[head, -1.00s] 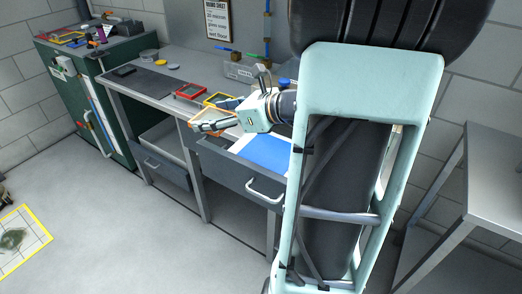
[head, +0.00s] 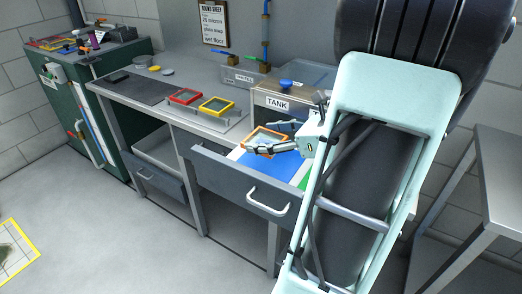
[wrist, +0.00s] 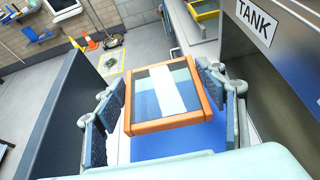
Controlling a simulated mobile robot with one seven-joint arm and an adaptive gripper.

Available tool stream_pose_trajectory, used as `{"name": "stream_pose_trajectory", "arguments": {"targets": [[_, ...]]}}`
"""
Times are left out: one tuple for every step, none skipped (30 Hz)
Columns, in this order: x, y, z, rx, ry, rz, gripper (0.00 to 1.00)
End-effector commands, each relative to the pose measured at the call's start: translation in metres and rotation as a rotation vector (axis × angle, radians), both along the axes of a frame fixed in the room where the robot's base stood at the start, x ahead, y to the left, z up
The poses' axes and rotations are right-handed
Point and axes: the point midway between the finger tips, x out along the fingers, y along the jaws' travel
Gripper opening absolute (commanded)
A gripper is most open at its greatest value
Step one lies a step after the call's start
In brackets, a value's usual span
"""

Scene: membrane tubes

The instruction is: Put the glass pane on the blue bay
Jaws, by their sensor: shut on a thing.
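The glass pane is a clear square in an orange frame (wrist: 166,125). My gripper (wrist: 162,95) is shut on it, with a dark finger pad at the left and right sides of the frame. In the head view, the pane (head: 268,132) and my gripper (head: 267,143) are over the open drawer. The blue bay (head: 270,169) is a flat blue area in that drawer, below the pane. In the wrist view, the blue bay (wrist: 180,143) shows beyond the frame's near edge, and the pane looks raised above it. The pane covers part of the drawer floor.
The drawer front (head: 240,180) bounds the bay on one side; the box labelled TANK (head: 278,103) stands behind. A green area (head: 305,180) lies right of the blue. Red (head: 185,97) and yellow (head: 217,105) frames lie on the bench.

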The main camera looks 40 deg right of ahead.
Motion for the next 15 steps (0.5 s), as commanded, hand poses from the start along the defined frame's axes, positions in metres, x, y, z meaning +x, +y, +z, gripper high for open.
{"name": "stream_pose_trajectory", "arguments": {"targets": [[-0.003, -0.004, -0.006, 0.002, -0.001, -0.001, 0.35], [-0.004, -0.005, -0.008, 0.002, -0.001, 0.0, 0.35], [-0.005, -0.007, -0.009, 0.0, -0.002, 0.0, 0.35], [-0.005, -0.007, -0.01, -0.001, -0.003, 0.001, 0.35], [-0.006, -0.008, -0.011, -0.001, -0.003, 0.001, 0.35], [-0.006, -0.009, -0.013, -0.001, -0.003, 0.001, 0.35], [-0.007, -0.01, -0.015, 0.0, -0.002, 0.0, 0.35], [-0.008, -0.012, -0.017, 0.001, -0.002, 0.0, 0.35], [-0.011, -0.014, -0.022, 0.002, -0.001, -0.002, 0.35], [-0.011, -0.015, -0.027, 0.002, -0.001, -0.001, 0.35], [-0.011, -0.014, -0.033, 0.002, -0.001, -0.001, 0.35], [-0.011, -0.014, -0.04, 0.003, -0.001, -0.001, 0.35], [-0.011, -0.014, -0.045, 0.003, -0.001, -0.001, 0.35], [-0.011, -0.014, -0.048, 0.001, -0.001, 0.0, 0.35], [-0.011, -0.014, -0.051, 0.0, -0.001, 0.0, 0.35]]}}
